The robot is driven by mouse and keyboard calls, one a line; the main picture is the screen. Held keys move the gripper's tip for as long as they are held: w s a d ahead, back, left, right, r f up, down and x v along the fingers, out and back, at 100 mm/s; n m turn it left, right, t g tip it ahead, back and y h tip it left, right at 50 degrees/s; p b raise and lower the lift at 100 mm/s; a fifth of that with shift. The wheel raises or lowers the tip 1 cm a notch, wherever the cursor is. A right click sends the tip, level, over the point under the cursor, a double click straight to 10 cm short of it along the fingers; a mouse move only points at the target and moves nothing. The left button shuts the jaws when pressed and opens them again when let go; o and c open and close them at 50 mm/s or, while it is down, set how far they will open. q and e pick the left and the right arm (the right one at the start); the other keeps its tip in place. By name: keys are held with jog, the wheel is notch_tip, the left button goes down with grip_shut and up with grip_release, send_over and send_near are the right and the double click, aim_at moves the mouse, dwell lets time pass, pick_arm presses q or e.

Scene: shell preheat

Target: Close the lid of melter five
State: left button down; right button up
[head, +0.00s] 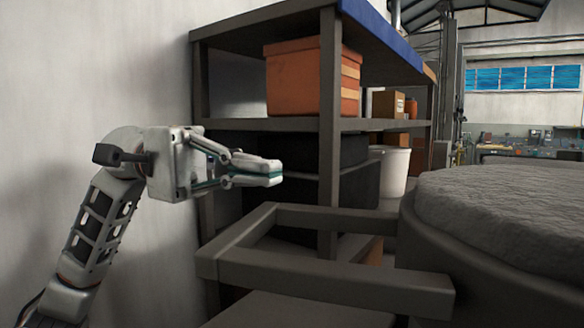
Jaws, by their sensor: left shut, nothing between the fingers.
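A big round grey vessel (430,252) with a rough, quilted-looking grey top (510,208) fills the right of the head view; it appears to be the melter with its lid, but no number shows on it. A square-section dark bar frame (335,280) reaches out from its side to the left. My left gripper (278,174) is shut and empty. It is held in the air above and left of the bar frame, apart from it, pointing right. My right gripper is not in view.
A metal shelf rack (328,100) stands behind my left gripper, with an orange bin (300,80) on it. A white bucket (392,175) is farther back. A plain wall (90,70) is close on the left. A workbench (520,145) stands far right.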

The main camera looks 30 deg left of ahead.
aim_at(368, 211)
pick_arm(q)
jog(key=d+p, duration=0.1)
jog(key=d, duration=0.2)
jog(key=d+p, duration=0.1)
jog(key=d, duration=0.7)
jog(key=shift+w+d+r+p, duration=0.15)
jog(key=shift+w+d+p, duration=0.1)
jog(key=shift+p, duration=0.15)
jog(key=shift+d, duration=0.25)
jog(key=shift+w+d, duration=0.1)
jog(key=shift+d, duration=0.05)
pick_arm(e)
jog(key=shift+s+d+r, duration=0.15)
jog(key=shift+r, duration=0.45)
pick_arm(q)
jog(key=shift+d, duration=0.1)
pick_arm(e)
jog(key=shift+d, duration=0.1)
